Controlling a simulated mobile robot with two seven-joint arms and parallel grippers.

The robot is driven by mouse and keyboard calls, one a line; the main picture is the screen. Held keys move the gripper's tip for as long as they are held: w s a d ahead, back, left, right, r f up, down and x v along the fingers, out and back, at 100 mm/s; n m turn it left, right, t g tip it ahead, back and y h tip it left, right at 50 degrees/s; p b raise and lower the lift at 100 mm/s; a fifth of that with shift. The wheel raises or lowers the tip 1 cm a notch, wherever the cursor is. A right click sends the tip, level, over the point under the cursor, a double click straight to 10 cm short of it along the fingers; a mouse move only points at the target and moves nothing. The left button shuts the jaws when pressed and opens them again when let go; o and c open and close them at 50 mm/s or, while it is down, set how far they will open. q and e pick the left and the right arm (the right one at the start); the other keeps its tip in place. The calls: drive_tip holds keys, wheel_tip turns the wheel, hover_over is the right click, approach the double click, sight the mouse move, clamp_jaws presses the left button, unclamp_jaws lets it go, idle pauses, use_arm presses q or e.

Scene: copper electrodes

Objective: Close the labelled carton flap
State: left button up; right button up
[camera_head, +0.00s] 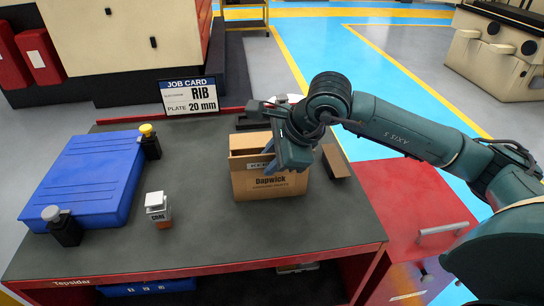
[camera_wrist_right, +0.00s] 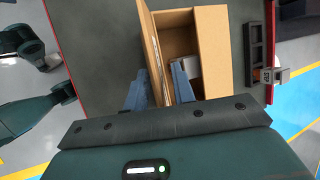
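The open brown carton (camera_head: 268,187), printed "Dapwick", stands on the dark tabletop; in the wrist view I look down into it (camera_wrist_right: 175,42). The labelled flap (camera_head: 262,162) shows part of its white label at the near side, the rest covered by my gripper. In the wrist view this flap (camera_wrist_right: 152,45) stands up edge-on. My right gripper (camera_head: 290,158) is over the carton, pointing down. In the wrist view its fingers (camera_wrist_right: 159,88) are apart, one on each side of the flap; contact is unclear. My left gripper is out of view.
A blue case (camera_head: 90,175) with dark holders beside it lies left. A small white-topped container (camera_head: 158,206) stands left of the carton. A job card (camera_head: 190,95) stands behind. A brown panel (camera_head: 335,162) juts out right of the carton. A red cabinet (camera_head: 400,195) adjoins the table.

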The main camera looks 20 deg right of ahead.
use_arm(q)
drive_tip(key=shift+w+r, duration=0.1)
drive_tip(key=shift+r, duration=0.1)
use_arm(e)
clamp_jaws()
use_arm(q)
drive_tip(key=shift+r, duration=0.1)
